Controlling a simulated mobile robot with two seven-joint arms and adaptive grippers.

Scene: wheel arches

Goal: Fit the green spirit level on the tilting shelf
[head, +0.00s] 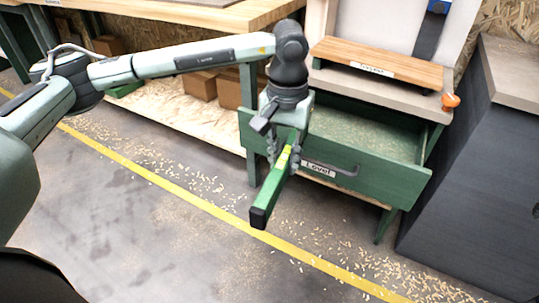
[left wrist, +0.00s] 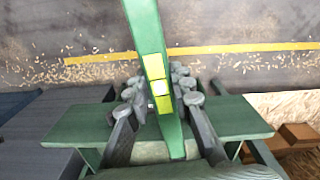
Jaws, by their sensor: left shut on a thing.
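The green spirit level (head: 276,184) is a long bar with a black end cap and a yellow-green vial. My left gripper (head: 283,155) is shut on it near the vial and holds it in the air, slanting down toward the lower left, in front of an open green drawer (head: 385,172). In the left wrist view the level (left wrist: 142,22) runs between both fingers of the gripper (left wrist: 160,90). A wooden board (head: 400,68) with a small label lies above the drawer; I cannot tell for certain whether it is the tilting shelf. My right gripper is not in view.
The drawer front has a handle (head: 333,166) and a label reading "Level". An orange knob (head: 451,101) sits at the counter's right edge. A dark cabinet (head: 470,170) stands at right. Cardboard boxes (head: 200,83) sit under the bench. The floor in front is open, with wood shavings.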

